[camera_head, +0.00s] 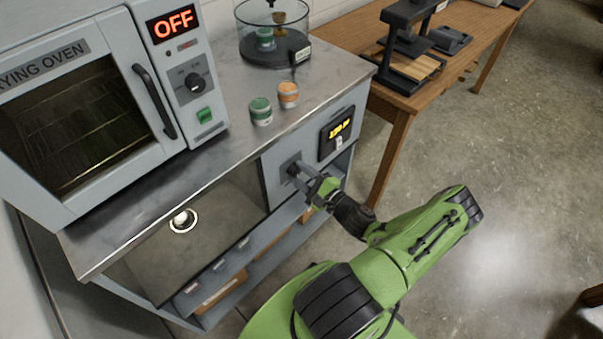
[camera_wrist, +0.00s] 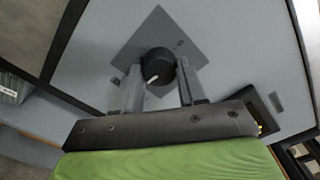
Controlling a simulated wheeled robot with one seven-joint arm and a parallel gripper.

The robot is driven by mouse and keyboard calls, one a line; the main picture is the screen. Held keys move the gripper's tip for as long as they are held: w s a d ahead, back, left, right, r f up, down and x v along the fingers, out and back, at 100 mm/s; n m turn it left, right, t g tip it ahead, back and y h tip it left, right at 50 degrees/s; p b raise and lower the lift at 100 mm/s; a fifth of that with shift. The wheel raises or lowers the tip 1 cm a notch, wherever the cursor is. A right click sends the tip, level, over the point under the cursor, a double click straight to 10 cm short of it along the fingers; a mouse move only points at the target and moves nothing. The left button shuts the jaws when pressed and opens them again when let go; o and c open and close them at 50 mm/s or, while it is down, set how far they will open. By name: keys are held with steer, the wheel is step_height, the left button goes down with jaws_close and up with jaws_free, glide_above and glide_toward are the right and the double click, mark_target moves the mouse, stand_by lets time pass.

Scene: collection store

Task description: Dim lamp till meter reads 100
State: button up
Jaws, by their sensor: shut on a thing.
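A round black dimmer knob with a white pointer line (camera_wrist: 154,76) sits on a grey diamond-looking plate (camera_wrist: 171,30) in the wrist view. My gripper (camera_wrist: 157,88) has its two fingers on either side of the knob and is shut on it. In the head view my gripper (camera_head: 302,174) is at the same plate on the cabinet front, and hides most of the knob. The meter (camera_head: 340,131) is a black box with yellow lit digits, right of the plate; its reading is too small to tell surely. A lit round lamp (camera_head: 183,220) shows in the cabinet's open bay.
A drying oven (camera_head: 92,80) with a red OFF display stands on the metal worktop (camera_head: 222,155). A green jar (camera_head: 261,111), an orange jar (camera_head: 288,95) and a glass vessel (camera_head: 274,40) stand there too. A wooden table (camera_head: 340,40) is at the back right.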

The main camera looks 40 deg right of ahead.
steer(key=n+p, duration=0.1)
steer(key=n, duration=0.6)
stand_by(0.6)
steer(key=o, duration=1.1)
steer(key=shift+c, duration=0.2)
steer(key=s+p, duration=0.2)
steer(key=s, duration=1.3)
steer(key=shift+s+d, duration=0.25)
steer(key=shift+s, duration=0.15)
